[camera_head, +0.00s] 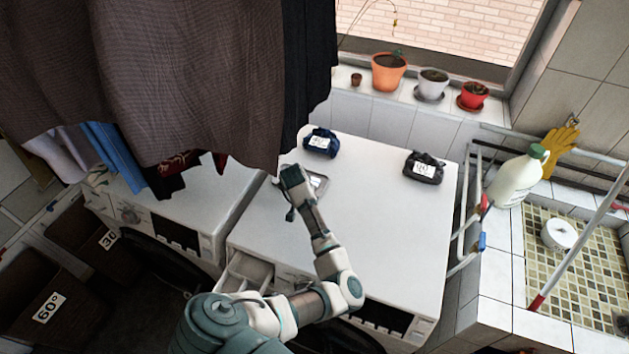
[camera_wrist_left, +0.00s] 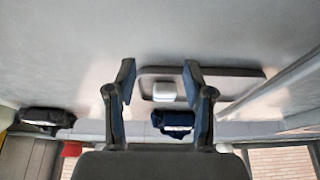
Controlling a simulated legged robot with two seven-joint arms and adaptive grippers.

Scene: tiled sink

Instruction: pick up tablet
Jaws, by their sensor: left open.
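The tablet (camera_head: 319,184) lies flat on the white top of the right-hand washing machine, near its left side and partly hidden behind my left gripper. My left gripper (camera_head: 290,178) is over the machine top, beside the tablet's left part. In the left wrist view, the grey tablet (camera_wrist_left: 235,82) with rounded corners lies beyond the open fingers (camera_wrist_left: 160,82). A small white block-like shape shows in front of it between the fingers. Nothing is held between the fingers. Whether the fingers touch the tablet cannot be told. My right gripper is not in view.
A dark blue bundle (camera_head: 321,143) and a black bundle (camera_head: 424,167) with labels lie on the machine top (camera_head: 385,235). Dark clothes (camera_head: 190,80) hang over its left-back side. Flower pots (camera_head: 389,72) stand on the ledge behind. The machine top's right and front are clear.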

